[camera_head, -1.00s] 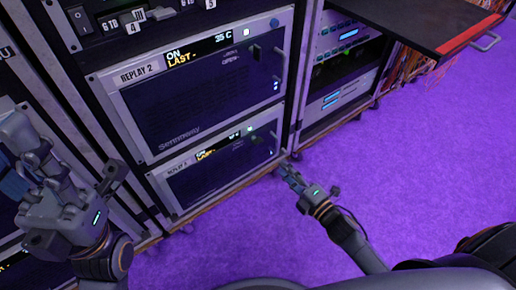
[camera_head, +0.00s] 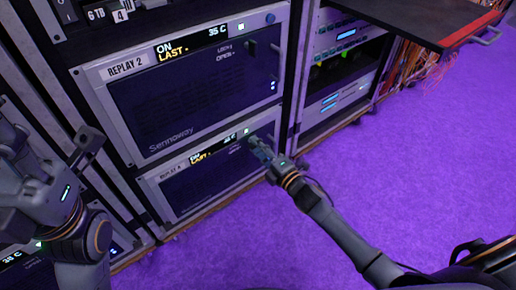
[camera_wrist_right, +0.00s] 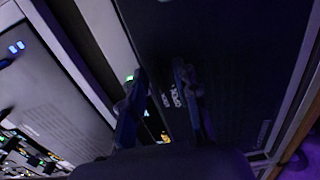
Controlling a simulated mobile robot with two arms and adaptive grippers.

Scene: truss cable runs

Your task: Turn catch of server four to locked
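The lower server (camera_head: 200,186) sits under the unit labelled REPLAY 2; its own number is too small to read surely. Its small display (camera_head: 201,156) shows yellow text. My right gripper (camera_head: 256,146) is at its upper right front, where the catch would be; the catch is hidden or too dark to make out. In the right wrist view the two fingers (camera_wrist_right: 157,98) stand apart, with small white lettering (camera_wrist_right: 175,96) showing between them. I cannot tell whether they touch anything. My left gripper (camera_head: 50,165) is at the left, fingers apart, empty.
The REPLAY 2 server (camera_head: 190,95) is directly above, with a dark catch beside its LOCK and OPEN lettering. A neighbouring rack (camera_head: 340,75) stands to the right, with a dark shelf (camera_head: 410,18) sticking out. The purple floor (camera_head: 420,150) is clear at right.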

